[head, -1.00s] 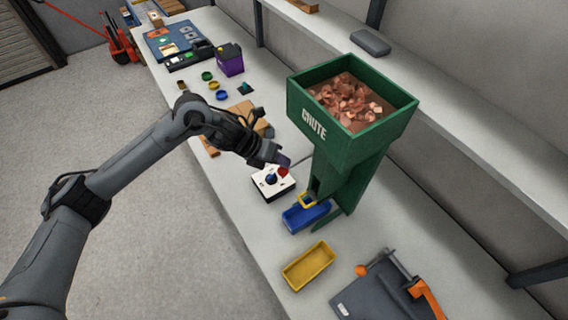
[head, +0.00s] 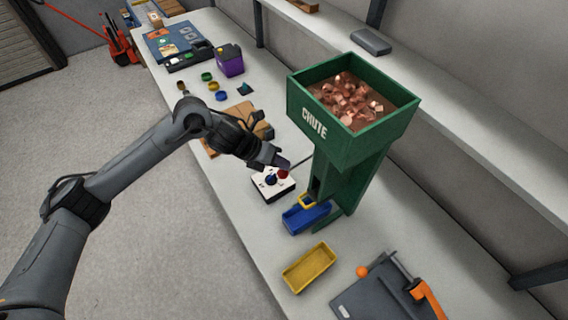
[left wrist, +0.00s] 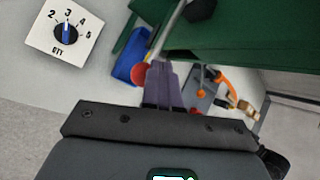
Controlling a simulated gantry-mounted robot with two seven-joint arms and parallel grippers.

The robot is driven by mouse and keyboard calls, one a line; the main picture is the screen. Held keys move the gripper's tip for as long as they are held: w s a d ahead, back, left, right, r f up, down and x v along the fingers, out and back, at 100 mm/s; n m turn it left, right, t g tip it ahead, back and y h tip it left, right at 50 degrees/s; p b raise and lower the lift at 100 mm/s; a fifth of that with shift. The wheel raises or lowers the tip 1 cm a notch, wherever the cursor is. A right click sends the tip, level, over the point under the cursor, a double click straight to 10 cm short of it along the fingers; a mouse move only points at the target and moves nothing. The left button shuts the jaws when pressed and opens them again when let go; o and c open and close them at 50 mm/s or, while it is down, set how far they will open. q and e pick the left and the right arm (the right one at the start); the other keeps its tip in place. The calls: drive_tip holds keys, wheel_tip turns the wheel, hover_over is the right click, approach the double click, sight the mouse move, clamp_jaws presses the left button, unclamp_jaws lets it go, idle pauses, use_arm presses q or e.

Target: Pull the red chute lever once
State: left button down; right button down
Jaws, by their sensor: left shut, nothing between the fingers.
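The green chute (head: 352,120), with a hopper of copper pieces, stands on the bench. The red lever knob (head: 283,174) shows just below my left gripper (head: 284,163); in the left wrist view the knob (left wrist: 138,75) is partly hidden beside the fingers. My left gripper is shut and empty, its fingers (left wrist: 162,78) close to the knob. I cannot tell whether they touch it. The lever's shaft is not clearly seen. A white dial box (head: 266,190) marked QTY sits beside the chute; its blue pointer is near 3. My right gripper is not in view.
A blue tray (head: 293,225) stands at the chute's outlet, with a small yellow piece above it. A yellow tray (head: 310,268) and a dark device with orange parts (head: 375,298) lie nearer. Cardboard (head: 243,112) and a purple box (head: 229,60) are further back.

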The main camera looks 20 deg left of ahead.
use_arm(q)
drive_tip(key=shift+s+f+b, duration=0.1)
drive_tip(key=shift+f+b, duration=0.45)
drive_tip(key=shift+f, duration=0.25)
idle(0.4)
drive_tip(key=shift+r, duration=0.15)
idle(0.6)
drive_tip(key=shift+r+p, duration=1.4)
drive_tip(key=shift+r, duration=0.5)
drive_tip(key=shift+w+d+r+p, duration=0.1)
drive_tip(key=shift+w+r+p, duration=0.1)
drive_tip(key=shift+r+p, duration=0.3)
drive_tip(key=shift+r, duration=0.1)
drive_tip(key=shift+r, duration=0.15)
drive_tip(key=r+p, duration=0.2)
drive_tip(key=r, duration=0.1)
drive_tip(key=r+p, duration=0.1)
drive_tip(key=shift+w+d+r, duration=0.15)
drive_tip(key=shift+w+r, duration=0.1)
drive_tip(key=shift+r, duration=0.1)
